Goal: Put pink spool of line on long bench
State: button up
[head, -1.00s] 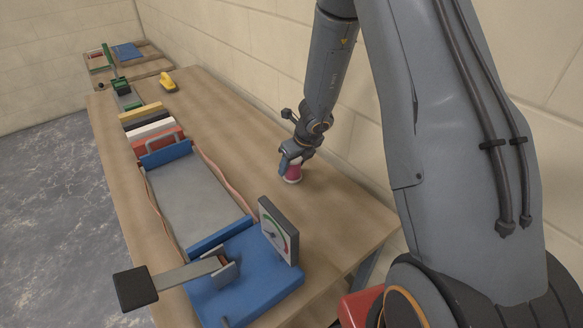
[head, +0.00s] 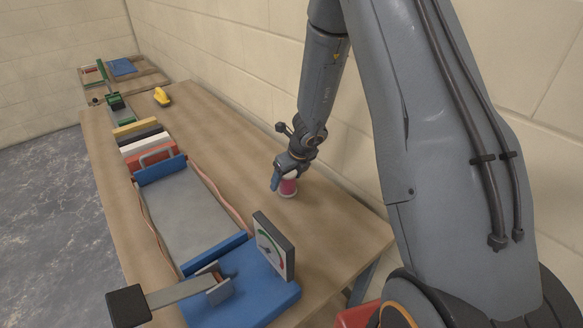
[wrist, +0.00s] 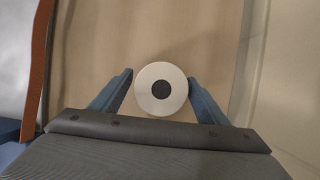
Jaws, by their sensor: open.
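The pink spool of line (head: 288,187) stands upright on the long bench (head: 340,226), near its wall side. In the wrist view the spool (wrist: 161,89) shows its pale round end with a dark hole in the middle. My gripper (head: 285,178) is at the spool, reaching down from above. The spool's lower part is hidden in the wrist view.
A blue device with a dial gauge (head: 273,246) and a long lever (head: 182,290) stands at the bench's near end. A grey tray section (head: 190,217) runs behind it. Coloured blocks (head: 145,147) and a yellow item (head: 162,96) lie farther back. The wall is close on the right.

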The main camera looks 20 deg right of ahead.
jog(key=p+v, duration=0.3)
jog(key=v, duration=0.8)
jog(key=s+r+n, duration=0.5)
jog(key=s+n, duration=0.5)
jog(key=n, duration=0.5)
jog(key=s+a+r+n+g+h, duration=0.1)
jog(key=s+r+n, duration=0.5)
jog(key=s+n, duration=0.5)
jog(key=n, duration=0.5)
jog(key=shift+a+g+h, duration=0.25)
jog(key=shift+g+h, duration=0.05)
jog(key=shift+s, duration=0.15)
notch_tip(320, 180, down, 8)
jog(key=g+b, duration=0.1)
jog(key=b, duration=0.5)
jog(key=shift+b, duration=0.35)
jog(key=shift+r, duration=0.2)
jog(key=shift+c, duration=0.5)
